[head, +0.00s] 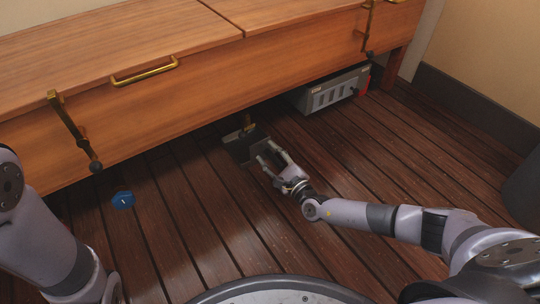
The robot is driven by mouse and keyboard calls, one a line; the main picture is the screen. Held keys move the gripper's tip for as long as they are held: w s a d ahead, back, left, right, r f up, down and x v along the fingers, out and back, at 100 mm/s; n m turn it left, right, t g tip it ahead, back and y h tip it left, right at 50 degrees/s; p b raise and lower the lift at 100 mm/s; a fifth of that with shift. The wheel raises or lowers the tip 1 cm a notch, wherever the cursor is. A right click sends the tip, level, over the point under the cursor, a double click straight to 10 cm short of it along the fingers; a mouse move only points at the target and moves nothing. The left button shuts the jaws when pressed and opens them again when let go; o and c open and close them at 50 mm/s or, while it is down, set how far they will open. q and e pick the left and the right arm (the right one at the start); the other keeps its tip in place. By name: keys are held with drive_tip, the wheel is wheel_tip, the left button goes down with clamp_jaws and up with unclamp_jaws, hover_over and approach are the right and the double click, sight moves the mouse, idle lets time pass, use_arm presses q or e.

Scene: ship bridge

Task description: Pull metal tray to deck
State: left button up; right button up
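A dark, flat metal tray (237,151) lies on the deck (205,215) at the front lower edge of the wooden bench. A small brass-coloured object (247,122) stands at its far side, partly in the bench's shadow. My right gripper (268,152) is at the tray's right side, low over the planks. Its fingers look parted, with the tray's edge close to the tips; whether they touch it I cannot tell. My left arm shows at the lower left, but its gripper is out of view.
The wooden bench (210,88) with brass handles overhangs the deck. A blue disc-like object (123,200) lies on the planks at the left. The planks between are clear.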

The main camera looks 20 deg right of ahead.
drive_tip(key=v, duration=1.2)
idle(0.3)
